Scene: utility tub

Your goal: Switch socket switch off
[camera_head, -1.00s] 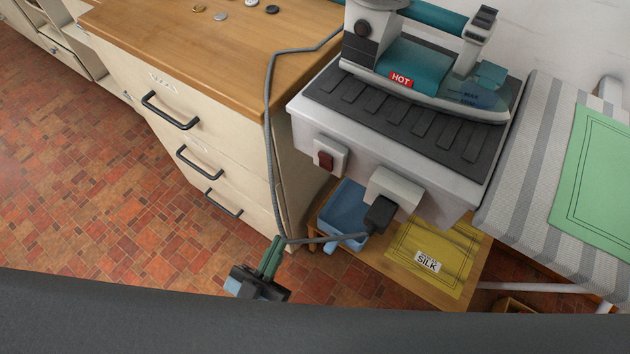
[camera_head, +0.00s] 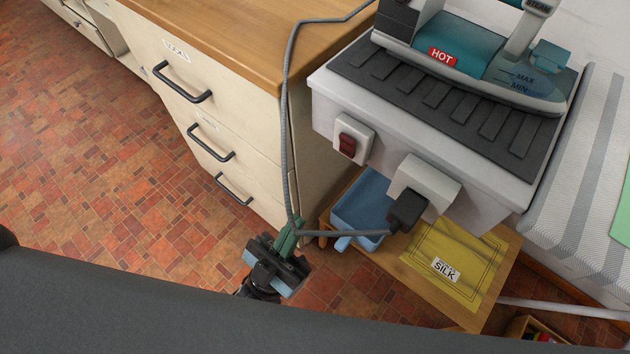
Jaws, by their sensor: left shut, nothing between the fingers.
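The socket switch is a dark red rocker (camera_head: 347,145) on a white plate (camera_head: 366,131), on the front of the grey iron stand (camera_head: 325,108). A white socket (camera_head: 431,176) sits to its right, with a black plug (camera_head: 407,210) in it. A grey cord (camera_head: 284,130) runs from the plug and up over the counter edge. My left gripper (camera_head: 290,233) is shut and empty, with green fingers pointing up, below and left of the switch and apart from it. The cord's low bend shows right at its fingertips; I cannot tell whether they touch. My right gripper is not in view.
An iron (camera_head: 470,52) with a red HOT label rests on the stand. A wooden-topped drawer cabinet (camera_head: 235,110) stands to the left. Below are a blue tub (camera_head: 362,205) and a yellow SILK cloth (camera_head: 452,262) on a low shelf. The ironing board (camera_head: 590,160) is at right.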

